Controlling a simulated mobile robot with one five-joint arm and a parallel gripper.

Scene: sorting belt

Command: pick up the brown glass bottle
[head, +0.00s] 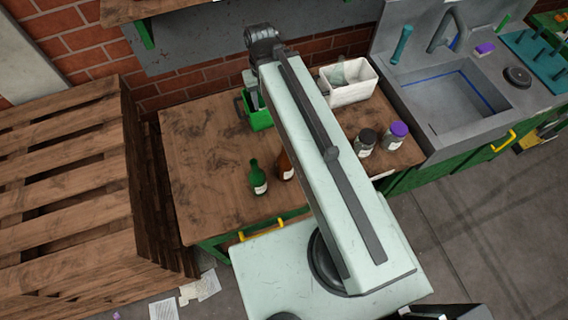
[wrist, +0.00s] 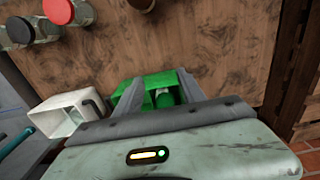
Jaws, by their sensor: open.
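The brown glass bottle (head: 285,166) stands upright on the wooden worktop, near its front edge. My arm's edge is close against it in the head view and may hide part of it. A green bottle (head: 258,178) with a pale label stands just left of it. My gripper (head: 254,98) is at the back of the worktop, over the green bin and well away from the brown bottle. In the wrist view my gripper (wrist: 160,92) is open, with the green bin (wrist: 153,84) beyond its fingers. The brown bottle does not show in the wrist view.
The wooden worktop (head: 205,150) is clear on the left. A white bin (head: 349,82) stands at the back right. A black-lidded jar (head: 365,143) and a purple-lidded jar (head: 396,136) stand at right. Wooden pallets (head: 65,180) border the left.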

